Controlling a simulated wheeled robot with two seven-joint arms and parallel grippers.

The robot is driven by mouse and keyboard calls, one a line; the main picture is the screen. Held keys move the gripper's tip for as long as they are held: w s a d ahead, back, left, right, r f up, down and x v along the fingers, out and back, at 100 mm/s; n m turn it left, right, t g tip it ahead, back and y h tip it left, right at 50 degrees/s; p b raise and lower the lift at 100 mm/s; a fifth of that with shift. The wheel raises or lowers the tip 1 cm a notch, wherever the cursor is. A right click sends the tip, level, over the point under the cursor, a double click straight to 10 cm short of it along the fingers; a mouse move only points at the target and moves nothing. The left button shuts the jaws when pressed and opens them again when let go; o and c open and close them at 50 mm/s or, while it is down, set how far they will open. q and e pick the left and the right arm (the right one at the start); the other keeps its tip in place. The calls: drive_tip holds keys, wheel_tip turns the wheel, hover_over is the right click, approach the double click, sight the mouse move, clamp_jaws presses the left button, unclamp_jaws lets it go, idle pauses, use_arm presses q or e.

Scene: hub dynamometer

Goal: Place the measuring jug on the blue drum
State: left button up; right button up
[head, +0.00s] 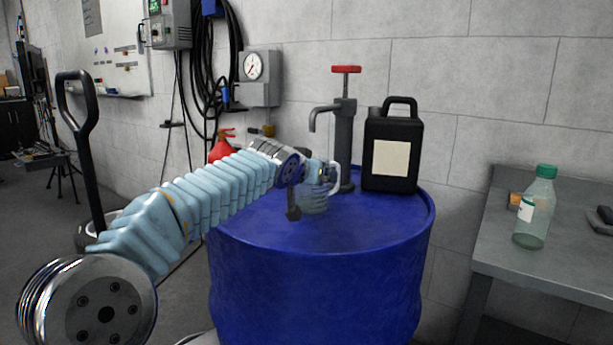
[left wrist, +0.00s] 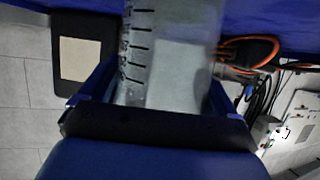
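The clear measuring jug (head: 314,202) is at the top of the blue drum (head: 318,285), left of the pump. I cannot tell whether its base touches the drum top or is slightly above it. My left gripper (head: 318,176) reaches in from the left and partly covers the jug. In the left wrist view, the jug (left wrist: 165,75) with black graduation marks stands between the fingers of my left gripper (left wrist: 160,105), which look closed on its sides. The drum's blue surface (left wrist: 80,8) runs along that view's top edge. My right gripper is not in view.
A grey hand pump (head: 344,140) with a red handle and a black canister (head: 393,150) stand at the drum's back. The drum top's front and right are clear. A grey bench (head: 540,255) at right holds a green-capped bottle (head: 535,210). A pallet-jack-like handle (head: 80,120) stands left.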

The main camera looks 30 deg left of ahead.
use_arm(q)
drive_tip(key=shift+o, duration=0.5)
drive_tip(key=shift+r, duration=0.25)
drive_tip(key=b+v, duration=0.1)
drive_tip(key=v, duration=1.1)
